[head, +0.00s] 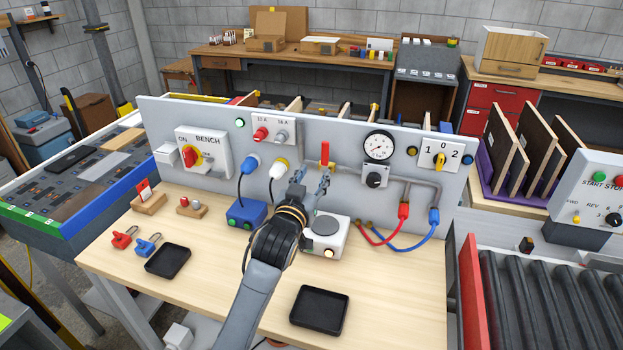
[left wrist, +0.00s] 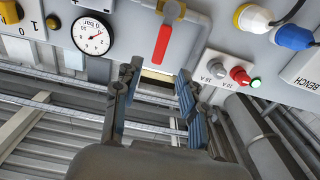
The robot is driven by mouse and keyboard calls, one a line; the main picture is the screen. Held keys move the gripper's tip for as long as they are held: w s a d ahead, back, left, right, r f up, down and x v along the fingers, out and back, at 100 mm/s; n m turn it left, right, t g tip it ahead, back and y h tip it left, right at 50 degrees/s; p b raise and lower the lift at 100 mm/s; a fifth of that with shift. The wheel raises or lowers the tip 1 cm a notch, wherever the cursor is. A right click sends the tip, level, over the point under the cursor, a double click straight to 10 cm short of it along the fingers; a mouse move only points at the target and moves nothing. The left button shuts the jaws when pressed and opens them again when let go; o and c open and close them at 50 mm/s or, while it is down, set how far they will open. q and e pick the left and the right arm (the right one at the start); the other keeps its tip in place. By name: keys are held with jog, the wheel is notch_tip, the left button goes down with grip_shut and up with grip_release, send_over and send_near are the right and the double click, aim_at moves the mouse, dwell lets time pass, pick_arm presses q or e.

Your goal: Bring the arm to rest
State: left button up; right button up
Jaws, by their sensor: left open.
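My left arm reaches in from the bottom of the head view over the bench. Its gripper (head: 312,176) is in front of the upright panel (head: 340,138), just below the red lever handle (head: 325,152). In the left wrist view the two fingers of the gripper (left wrist: 157,80) are spread apart with nothing between them. The red lever (left wrist: 164,44) shows upside down in that view, beyond the fingertips and apart from them. In the head view the handle points up. The base of the lever is partly hidden behind the gripper. My right gripper is not in view.
The panel carries a gauge (head: 379,146), a rotary switch (head: 439,155) and plugs. A white box with a round top (head: 326,238) stands right beside my wrist. A blue box (head: 246,213) is to its left. Two black trays (head: 319,310) (head: 168,261) lie on the bench.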

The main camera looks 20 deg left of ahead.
pick_arm(q)
jog(key=shift+s, duration=0.35)
